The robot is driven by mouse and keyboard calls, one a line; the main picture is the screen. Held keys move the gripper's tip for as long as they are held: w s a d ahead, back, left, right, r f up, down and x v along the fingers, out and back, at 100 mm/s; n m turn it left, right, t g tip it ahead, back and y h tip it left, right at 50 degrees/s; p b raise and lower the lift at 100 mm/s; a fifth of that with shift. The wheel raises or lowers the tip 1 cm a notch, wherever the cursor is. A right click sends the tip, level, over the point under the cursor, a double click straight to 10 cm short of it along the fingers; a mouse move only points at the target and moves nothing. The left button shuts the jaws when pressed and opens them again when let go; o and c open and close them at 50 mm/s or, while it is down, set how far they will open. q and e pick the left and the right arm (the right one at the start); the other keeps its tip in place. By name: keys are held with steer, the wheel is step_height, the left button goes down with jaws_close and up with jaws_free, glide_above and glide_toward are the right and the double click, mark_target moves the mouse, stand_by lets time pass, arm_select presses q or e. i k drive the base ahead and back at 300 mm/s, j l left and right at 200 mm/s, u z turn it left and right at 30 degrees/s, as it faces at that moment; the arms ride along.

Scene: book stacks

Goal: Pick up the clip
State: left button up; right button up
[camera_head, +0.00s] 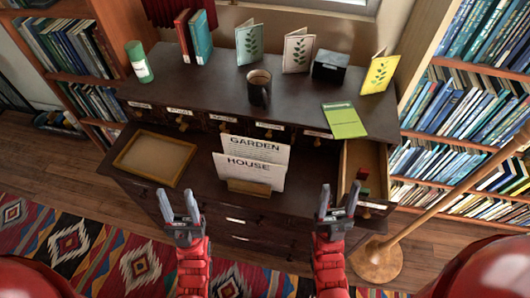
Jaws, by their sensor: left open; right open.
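I cannot make out a clip for certain. The open drawer (371,156) at the right of the desk holds a small dark red item (363,173) and a small green item (365,190) near its front; both are too small to identify. My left gripper (177,196) is open and empty, in front of the desk's left part. My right gripper (339,190) is open and empty, just left of the open drawer's front end. Neither gripper touches anything that I can see.
A wooden tray (122,153) and cards in a wooden holder (249,187) stand on the lower desktop. The upper shelf carries a dark mug (259,88), a green booklet (343,120), a black box (330,66), books and cards. A lamp stand (377,262) stands at right.

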mark_target(363, 191)
steer(key=z, duration=1.1)
